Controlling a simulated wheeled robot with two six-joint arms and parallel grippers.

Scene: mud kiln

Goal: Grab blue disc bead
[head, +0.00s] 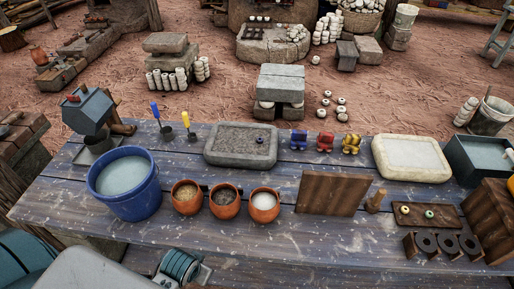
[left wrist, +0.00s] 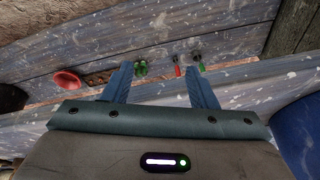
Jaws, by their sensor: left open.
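A small dark blue disc bead (head: 260,140) lies on the gravelly bed of a pale stone tray (head: 212,158) at the middle back of the table in the head view. My left gripper (left wrist: 160,84) shows in the left wrist view with its two blue fingers apart and nothing between them. No blue bead can be made out in that view. My left gripper's fingers do not show in the head view, and I do not see my right gripper.
A blue bucket (head: 125,188) and several clay pots (head: 225,205) stand left of centre on the table (head: 100,229). A wooden block (head: 333,193) stands right of centre. Blue, red and yellow figures (head: 299,140) sit right of the tray. Two beads lie on a board (head: 415,222).

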